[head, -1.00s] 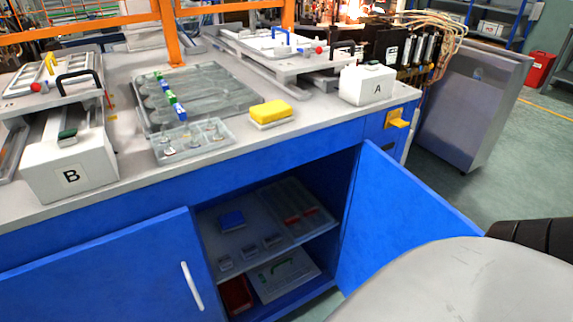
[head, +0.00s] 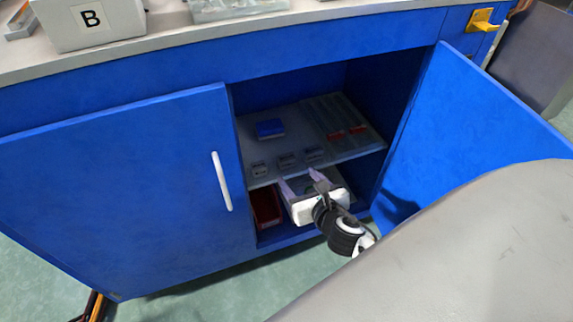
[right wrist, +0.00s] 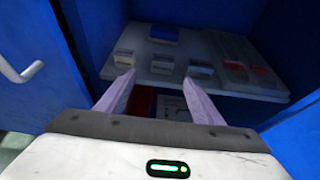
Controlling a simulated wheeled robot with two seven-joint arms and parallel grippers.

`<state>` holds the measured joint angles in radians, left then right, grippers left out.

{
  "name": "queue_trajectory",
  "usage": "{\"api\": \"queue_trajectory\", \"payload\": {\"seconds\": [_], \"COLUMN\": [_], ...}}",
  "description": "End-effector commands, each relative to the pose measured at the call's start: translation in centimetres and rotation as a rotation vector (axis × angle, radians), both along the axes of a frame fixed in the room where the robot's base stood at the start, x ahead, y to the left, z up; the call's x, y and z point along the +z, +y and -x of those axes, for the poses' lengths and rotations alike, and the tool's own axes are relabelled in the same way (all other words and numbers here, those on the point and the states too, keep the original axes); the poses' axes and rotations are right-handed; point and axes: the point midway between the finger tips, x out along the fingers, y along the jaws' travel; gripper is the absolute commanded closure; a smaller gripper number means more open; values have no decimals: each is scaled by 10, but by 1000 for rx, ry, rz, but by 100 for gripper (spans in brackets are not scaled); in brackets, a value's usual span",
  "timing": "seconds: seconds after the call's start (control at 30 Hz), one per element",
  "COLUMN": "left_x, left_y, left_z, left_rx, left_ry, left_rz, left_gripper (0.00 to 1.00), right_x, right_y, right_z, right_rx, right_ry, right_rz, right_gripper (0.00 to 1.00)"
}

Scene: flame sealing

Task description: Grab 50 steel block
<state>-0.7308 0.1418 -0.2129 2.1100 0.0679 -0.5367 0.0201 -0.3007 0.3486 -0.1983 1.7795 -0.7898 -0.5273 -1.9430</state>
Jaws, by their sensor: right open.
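Several small grey steel blocks lie in a row near the front edge of the cabinet's upper shelf (head: 352,154). In the head view they are a left block (head: 259,169), a middle block (head: 287,160) and a right block (head: 313,153). The right wrist view also shows the left (right wrist: 124,59), middle (right wrist: 162,64) and right (right wrist: 201,71) blocks. Their markings are too small to read. My right gripper (head: 300,180) is open and empty in front of the shelf. In the right wrist view its fingertips (right wrist: 159,76) lie either side of the middle block, apparently short of it. My left gripper is out of view.
A blue box (head: 270,128) sits behind the blocks, and red pieces (head: 357,129) lie at the shelf's right. A red bin (head: 266,207) stands below. The worktop is above.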

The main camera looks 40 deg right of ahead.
Motion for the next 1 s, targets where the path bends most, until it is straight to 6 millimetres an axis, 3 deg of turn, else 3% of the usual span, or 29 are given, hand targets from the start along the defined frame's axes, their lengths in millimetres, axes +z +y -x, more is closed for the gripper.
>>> {"api": "queue_trajectory", "payload": {"seconds": [0.2,0.43,0.7,1.0], "left_x": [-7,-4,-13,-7], "left_y": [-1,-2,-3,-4], "left_z": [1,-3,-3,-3], "left_rx": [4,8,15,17], "left_ry": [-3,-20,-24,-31], "left_rz": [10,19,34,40], "left_gripper": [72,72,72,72], "right_x": [-13,-18,-28,-29], "right_y": [-8,-13,-26,-27], "right_z": [-31,-48,-83,-88], "right_rx": [0,2,1,2], "right_ry": [-1,-2,-1,0], "right_rz": [7,4,2,1], "right_gripper": [39,39,39,39]}}
